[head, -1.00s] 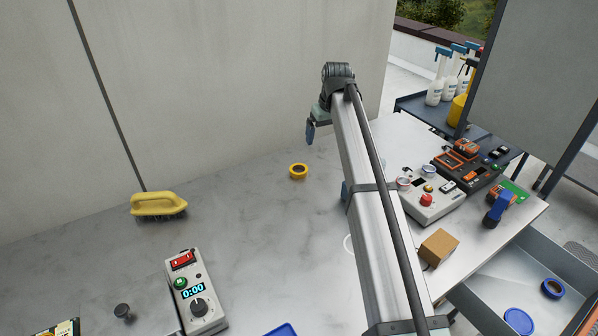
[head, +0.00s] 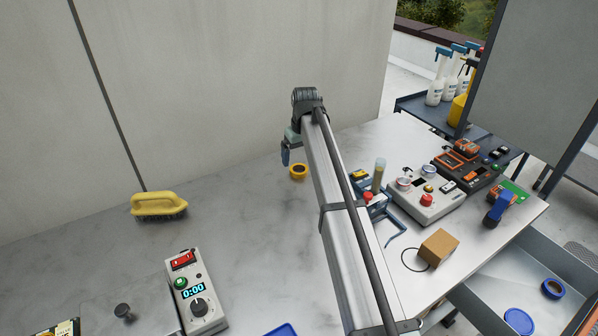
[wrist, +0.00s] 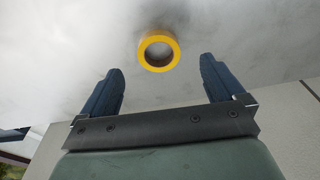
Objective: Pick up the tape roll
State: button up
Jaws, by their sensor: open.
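A yellow tape roll (head: 299,171) lies flat on the grey worktop in the head view. In the wrist view the tape roll (wrist: 158,68) shows as a yellow ring around a grey centre, beyond the fingertips and roughly midway between them. My gripper (wrist: 159,75) is open and empty, with a dark blue finger on each side. In the head view my gripper (head: 286,157) is close above and just left of the roll, pointing down. I cannot tell the exact height of the fingertips over the worktop.
A yellow brush (head: 158,205) and a timer box (head: 196,293) are on the left. A blue rack (head: 378,202), a control box with a red button (head: 425,200) and a cardboard box (head: 438,247) stand on the right. The worktop around the roll is clear; a wall rises behind.

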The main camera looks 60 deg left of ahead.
aim_at(299, 165)
jog(key=shift+w+a+f, duration=0.1)
jog(key=shift+a+f, duration=0.1)
jog(key=shift+f, duration=0.7)
jog(key=shift+a+f, duration=0.15)
jog(key=shift+f, duration=0.75)
jog(key=shift+w+a+f, duration=0.1)
jog(key=shift+a+f, duration=0.1)
jog(key=shift+f, duration=0.7)
jog(key=shift+c, duration=0.2)
jog(key=c, duration=1.1)
